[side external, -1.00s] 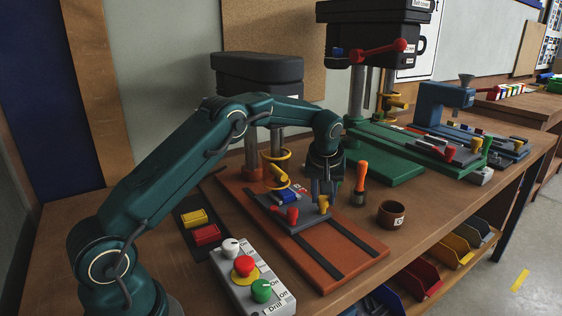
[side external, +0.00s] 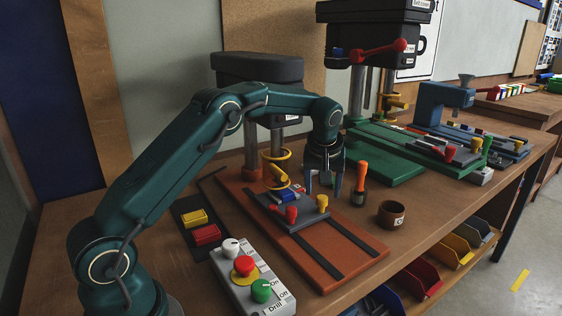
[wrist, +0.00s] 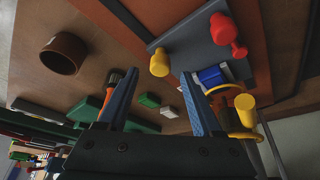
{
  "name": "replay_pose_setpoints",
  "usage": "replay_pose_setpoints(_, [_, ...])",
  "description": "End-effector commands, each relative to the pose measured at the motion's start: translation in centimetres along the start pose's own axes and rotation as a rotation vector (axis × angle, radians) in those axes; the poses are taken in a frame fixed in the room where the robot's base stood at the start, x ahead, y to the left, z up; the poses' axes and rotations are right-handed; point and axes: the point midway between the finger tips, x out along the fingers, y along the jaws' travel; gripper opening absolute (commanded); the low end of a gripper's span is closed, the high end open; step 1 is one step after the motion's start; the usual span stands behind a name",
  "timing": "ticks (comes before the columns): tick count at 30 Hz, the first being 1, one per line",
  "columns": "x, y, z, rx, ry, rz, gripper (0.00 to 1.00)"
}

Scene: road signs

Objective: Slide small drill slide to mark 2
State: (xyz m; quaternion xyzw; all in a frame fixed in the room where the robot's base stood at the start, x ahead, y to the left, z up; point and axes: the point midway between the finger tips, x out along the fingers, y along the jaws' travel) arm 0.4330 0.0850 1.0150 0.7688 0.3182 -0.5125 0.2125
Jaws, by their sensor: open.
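The small drill slide (side external: 307,216) is a grey plate on the red-brown base (side external: 335,255) of the small drill. It carries a red knob (side external: 291,214), a yellow knob (side external: 322,203) and a blue block (side external: 287,196). My gripper (side external: 323,192) is open and empty, just above and behind the yellow knob. In the wrist view the slide (wrist: 195,45) lies ahead, with the yellow knob (wrist: 160,63) in line with the gap between my fingertips (wrist: 160,75), apparently clear of them. The mark numbers cannot be read.
A brown cup (side external: 391,214) and an orange-handled tool (side external: 361,180) stand right of the base. The control box (side external: 250,275), yellow block (side external: 194,217) and red block (side external: 206,234) are to the left. The green-based drill (side external: 390,170) stands behind right.

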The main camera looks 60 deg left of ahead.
Motion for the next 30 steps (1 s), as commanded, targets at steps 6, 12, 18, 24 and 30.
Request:
replay_pose_setpoints(6, [-2.3, 0.0, 0.0, 0.000, 0.002, 0.001, 0.67])
replay_pose_setpoints(12, [-2.5, 0.0, 0.0, 0.001, 0.000, 0.000, 0.67])
replay_pose_setpoints(18, [-2.5, 0.0, 0.0, 0.025, -0.001, -0.001, 0.21])
replay_pose_setpoints(24, [-2.6, -0.9, 0.7, 0.335, -0.040, -0.035, 0.00])
replay_pose_setpoints(30, [-3.4, -1.5, 2.4, 0.895, -0.129, -0.067, 0.00])
